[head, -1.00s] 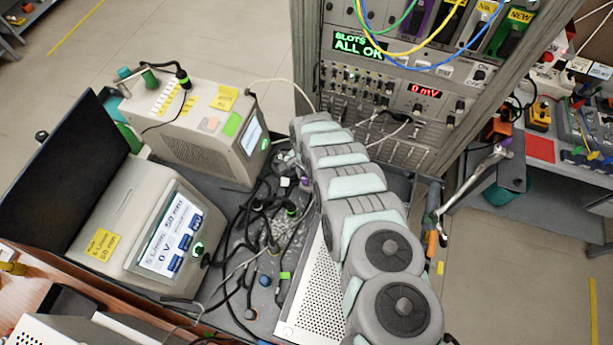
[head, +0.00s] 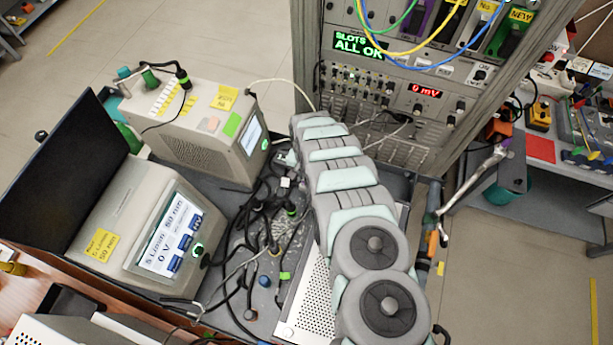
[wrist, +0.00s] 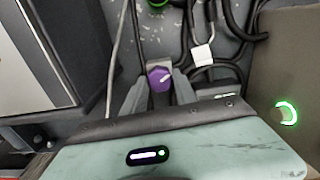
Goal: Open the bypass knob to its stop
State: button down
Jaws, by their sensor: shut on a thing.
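The purple bypass knob (wrist: 159,77) shows in the wrist view with a pale pointer line directed to its right and slightly up. My gripper (wrist: 158,90) has one grey finger on each side of the knob and is shut on it. The lower part of the knob is hidden by the gripper. In the head view my own arm covers both the knob and the gripper.
Black cables (head: 262,225) and a white-tagged cable (wrist: 203,55) run close to the knob. The beige box with a screen (head: 150,235) stands left, another beige box (head: 205,135) behind it. A perforated metal plate (head: 312,300) lies beside my arm.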

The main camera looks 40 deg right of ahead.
jog(key=n, duration=0.3)
jog(key=shift+n, duration=0.4)
jog(key=n, duration=0.3)
jog(key=shift+n+b, duration=0.3)
jog(key=shift+b, duration=0.05)
jog(key=n, duration=0.3)
jog(key=shift+n, duration=0.3)
jog(key=n, duration=0.3)
jog(key=shift+a+n+b, duration=0.1)
jog(key=shift+n+b, duration=0.2)
jog(key=shift+b, duration=0.05)
jog(key=n, duration=0.3)
jog(key=shift+n, duration=0.3)
jog(key=n, duration=0.3)
jog(key=shift+n, duration=0.4)
jog(key=n, duration=0.3)
jog(key=shift+n+b, duration=0.3)
jog(key=shift+b, duration=0.05)
jog(key=shift+n, duration=1.8)
